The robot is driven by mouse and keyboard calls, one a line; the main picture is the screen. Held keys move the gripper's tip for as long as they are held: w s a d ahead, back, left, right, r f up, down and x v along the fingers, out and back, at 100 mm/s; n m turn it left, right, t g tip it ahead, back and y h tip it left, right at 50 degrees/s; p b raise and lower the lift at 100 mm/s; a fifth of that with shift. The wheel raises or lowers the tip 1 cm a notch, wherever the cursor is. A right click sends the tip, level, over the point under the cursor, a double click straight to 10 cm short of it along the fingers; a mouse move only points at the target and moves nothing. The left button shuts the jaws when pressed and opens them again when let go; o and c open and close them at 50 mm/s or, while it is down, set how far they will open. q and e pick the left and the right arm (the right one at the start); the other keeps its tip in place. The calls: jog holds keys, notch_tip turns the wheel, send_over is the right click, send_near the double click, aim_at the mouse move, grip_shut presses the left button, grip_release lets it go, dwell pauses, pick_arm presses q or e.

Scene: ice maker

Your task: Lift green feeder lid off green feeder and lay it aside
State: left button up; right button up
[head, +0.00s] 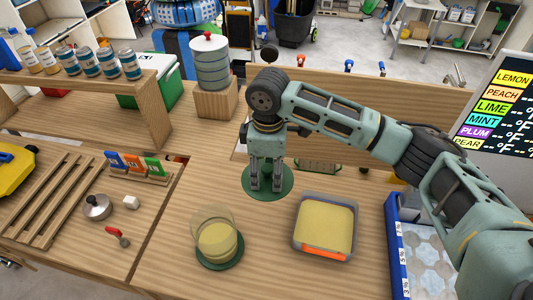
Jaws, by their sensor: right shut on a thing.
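A dark green round disc, which looks like the green feeder lid (250,187), is below my right gripper (266,188). The gripper points straight down with its fingers close together at the disc's middle, shut on it. The part between the fingers is hidden, and I cannot tell whether the disc touches the table. What looks like the green feeder (217,240) stands in front and to the left, a clear open-topped cylinder with pale yellow contents on a dark green round base. My left gripper is not in view.
A clear square tub of yellow contents with an orange front (325,224) stands right of the feeder. A blue-edged bin (395,245) is further right. A grey-green canister with a red knob (210,65) stands on a wooden block behind. Bare table lies left of the disc.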

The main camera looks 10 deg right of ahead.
jog(key=shift+d+f, duration=0.1)
notch_tip(320, 180, down, 24)
jog(key=b, duration=0.8)
jog(key=shift+s+f+b, duration=0.1)
jog(key=shift+b, duration=0.3)
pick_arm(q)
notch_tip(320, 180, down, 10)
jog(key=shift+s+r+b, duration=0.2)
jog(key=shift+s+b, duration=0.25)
pick_arm(e)
jog(key=shift+f, duration=0.9)
pick_arm(q)
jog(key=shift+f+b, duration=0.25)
jog(key=shift+b, duration=0.05)
pick_arm(e)
jog(key=shift+f, duration=0.65)
jog(key=o, duration=1.4)
jog(key=shift+c, duration=0.2)
